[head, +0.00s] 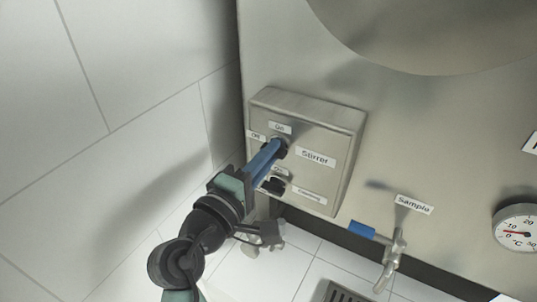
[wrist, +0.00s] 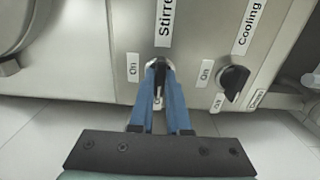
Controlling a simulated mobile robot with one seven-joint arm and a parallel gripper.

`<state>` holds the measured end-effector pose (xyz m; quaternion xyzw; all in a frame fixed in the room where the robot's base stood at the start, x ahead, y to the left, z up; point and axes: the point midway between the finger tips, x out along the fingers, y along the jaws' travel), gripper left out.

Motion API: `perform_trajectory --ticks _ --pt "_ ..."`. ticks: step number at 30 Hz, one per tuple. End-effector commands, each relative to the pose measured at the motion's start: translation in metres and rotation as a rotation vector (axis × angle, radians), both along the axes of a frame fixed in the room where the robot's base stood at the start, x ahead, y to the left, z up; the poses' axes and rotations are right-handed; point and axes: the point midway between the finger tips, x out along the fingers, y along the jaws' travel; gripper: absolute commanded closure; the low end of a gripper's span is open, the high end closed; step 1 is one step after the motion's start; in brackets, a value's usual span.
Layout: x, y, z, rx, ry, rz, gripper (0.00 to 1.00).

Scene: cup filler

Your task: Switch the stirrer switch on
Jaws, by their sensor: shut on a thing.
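The stirrer switch (wrist: 158,64) is a dark knob on the grey control box (head: 335,185), beside the "Stirrer" label (head: 315,157). In the head view an "On" label sits above it and an "Off" label to its left. My gripper (wrist: 159,72) has its two blue fingers closed on the knob, one on each side, as the wrist view shows.
The black cooling knob (wrist: 234,81) is close beside my fingers, below the stirrer switch in the head view (head: 274,186). A sample tap (head: 392,262) with a blue handle and a round thermometer (head: 517,229) are at the right. A tiled wall (head: 110,120) stands at the left.

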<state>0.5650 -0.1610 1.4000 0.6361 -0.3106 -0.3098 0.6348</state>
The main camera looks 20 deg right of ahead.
Motion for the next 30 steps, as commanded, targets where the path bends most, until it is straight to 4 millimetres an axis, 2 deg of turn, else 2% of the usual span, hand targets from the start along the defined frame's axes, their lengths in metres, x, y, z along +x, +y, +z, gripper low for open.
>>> perform_trajectory --ticks 11,30 --pt "-0.0001 -0.0003 -0.0050 0.089 -0.118 -0.001 1.00" --pt "-0.0001 -0.0001 -0.0064 0.454 -0.585 0.000 1.00"
